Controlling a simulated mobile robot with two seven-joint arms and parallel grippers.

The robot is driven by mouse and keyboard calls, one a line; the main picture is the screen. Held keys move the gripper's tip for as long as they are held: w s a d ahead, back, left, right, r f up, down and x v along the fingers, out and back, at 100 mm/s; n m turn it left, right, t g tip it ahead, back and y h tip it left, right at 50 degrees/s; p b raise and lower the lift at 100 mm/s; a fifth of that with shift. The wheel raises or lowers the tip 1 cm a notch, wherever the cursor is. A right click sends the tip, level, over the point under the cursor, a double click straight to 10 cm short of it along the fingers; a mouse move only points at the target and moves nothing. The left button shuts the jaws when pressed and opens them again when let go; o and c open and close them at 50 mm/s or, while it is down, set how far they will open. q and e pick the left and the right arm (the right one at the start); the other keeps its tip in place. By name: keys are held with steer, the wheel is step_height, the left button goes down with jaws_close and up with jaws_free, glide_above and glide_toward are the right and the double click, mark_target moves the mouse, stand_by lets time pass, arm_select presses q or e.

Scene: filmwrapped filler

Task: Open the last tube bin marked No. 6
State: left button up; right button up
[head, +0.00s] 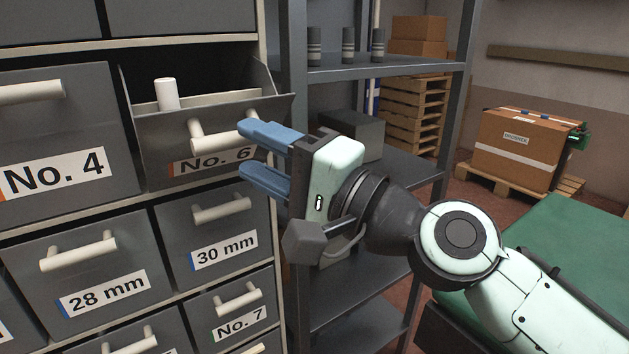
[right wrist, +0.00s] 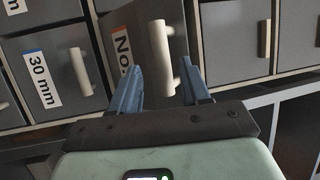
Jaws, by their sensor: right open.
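The dark grey bin marked No. 6 (head: 222,110) is tilted open at its top in the head view, with a white tube (head: 166,94) standing up inside. Its cream bar handle (head: 205,134) is on the front, and the label (head: 196,163) is partly covered by my gripper. My right gripper (head: 243,150) is open and empty, its blue fingers pointing left at the right end of the handle. In the right wrist view the No. 6 handle (right wrist: 160,50) shows between and ahead of the open fingers (right wrist: 160,72); contact cannot be told. My left gripper is out of view.
Closed bins surround it: No. 4 (head: 65,130) to the left, 30 mm (head: 218,222), 28 mm (head: 90,275) and No. 7 (head: 237,310) below. A dark metal shelf rack (head: 375,172) stands close right of the cabinet, behind my right arm. A green-topped surface (head: 570,245) lies at right.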

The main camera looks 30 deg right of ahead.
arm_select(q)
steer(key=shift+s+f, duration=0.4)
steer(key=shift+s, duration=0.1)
arm_select(e)
steer(key=v, duration=1)
steer(key=shift+s+d, duration=0.2)
steer(key=shift+s, duration=0.15)
